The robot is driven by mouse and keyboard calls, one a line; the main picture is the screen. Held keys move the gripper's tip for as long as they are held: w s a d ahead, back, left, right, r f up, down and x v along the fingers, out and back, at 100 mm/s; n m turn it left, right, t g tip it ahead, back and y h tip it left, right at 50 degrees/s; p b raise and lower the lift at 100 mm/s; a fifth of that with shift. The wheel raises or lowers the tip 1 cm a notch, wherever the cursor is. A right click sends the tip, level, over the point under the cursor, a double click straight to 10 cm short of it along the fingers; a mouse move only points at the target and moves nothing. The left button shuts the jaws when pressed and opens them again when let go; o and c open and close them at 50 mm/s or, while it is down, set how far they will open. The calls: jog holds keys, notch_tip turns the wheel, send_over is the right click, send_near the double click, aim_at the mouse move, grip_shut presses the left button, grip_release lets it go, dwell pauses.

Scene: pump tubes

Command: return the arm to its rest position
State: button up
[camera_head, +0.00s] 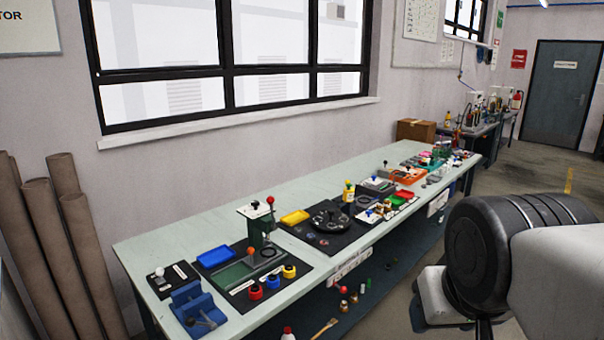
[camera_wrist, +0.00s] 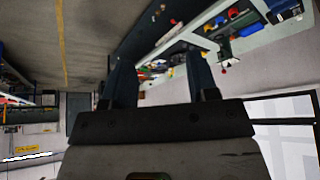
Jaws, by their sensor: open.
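My gripper (camera_wrist: 157,62) shows in the wrist view with its two dark fingers spread apart. Nothing is visible between them, so it is open and empty. The wrist view is turned over, with the workbench at the top and the window at the lower right. The gripper is clear of the bench and touches nothing that I can see. In the head view, a black joint and a white link of my arm fill the right side, in front of the bench. My gripper cannot be made out there.
A long pale workbench (camera_head: 150,244) runs along the wall under a window. It carries a green press (camera_head: 258,228), a blue vise (camera_head: 196,305), trays and small parts. Brown tubes (camera_head: 62,258) lean at the left. Open floor (camera_head: 530,180) lies right of the bench.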

notch_tip(320, 180, down, 9)
jog(key=g, duration=0.2)
jog(key=shift+w+d+f+g, duration=0.2)
jog(key=shift+w+d+g, duration=0.05)
jog(key=shift+w+g, duration=0.2)
